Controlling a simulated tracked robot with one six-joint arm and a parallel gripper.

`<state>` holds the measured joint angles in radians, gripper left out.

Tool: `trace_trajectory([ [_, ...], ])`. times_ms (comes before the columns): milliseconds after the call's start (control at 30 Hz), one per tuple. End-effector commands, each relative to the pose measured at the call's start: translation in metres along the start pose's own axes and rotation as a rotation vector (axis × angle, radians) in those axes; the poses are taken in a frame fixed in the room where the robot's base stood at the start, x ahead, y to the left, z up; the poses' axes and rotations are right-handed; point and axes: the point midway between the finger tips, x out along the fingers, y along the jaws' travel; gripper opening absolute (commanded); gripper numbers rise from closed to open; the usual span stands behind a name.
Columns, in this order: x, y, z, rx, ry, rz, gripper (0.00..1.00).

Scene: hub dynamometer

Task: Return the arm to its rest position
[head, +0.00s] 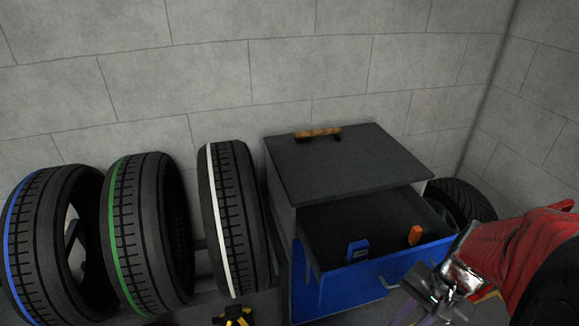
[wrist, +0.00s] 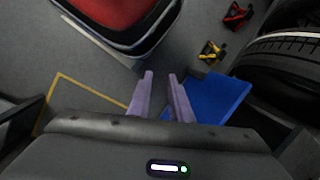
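My arm comes in from the right edge of the head view, red with a dark joint. My gripper (head: 432,292) is low at the right, in front of the blue drawer (head: 345,288) of the dark cabinet. In the wrist view its two fingers (wrist: 161,76) stand apart with bare floor between them, so it is open and empty. The drawer's blue front (wrist: 217,97) lies just right of the fingers there. The drawer is pulled out and holds a blue item (head: 357,250) and an orange item (head: 415,236). I cannot tell whether my gripper touches the drawer handle.
Three upright tyres, striped blue (head: 50,240), green (head: 150,230) and white (head: 235,215), stand left of the cabinet. Another tyre (head: 465,200) is behind its right side. A wooden-handled tool (head: 318,132) lies on the cabinet top (head: 345,165). A yellow item (wrist: 211,52) and a red item (wrist: 237,16) are on the floor.

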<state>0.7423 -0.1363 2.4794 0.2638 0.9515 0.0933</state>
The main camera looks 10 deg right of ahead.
Motion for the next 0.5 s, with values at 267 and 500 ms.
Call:
trace_trajectory([
  [267, -0.037, -0.033, 0.011, -0.363, 0.178, 0.085, 0.18],
  [500, -0.069, -0.066, 0.03, -0.613, 0.325, 0.118, 0.18],
])
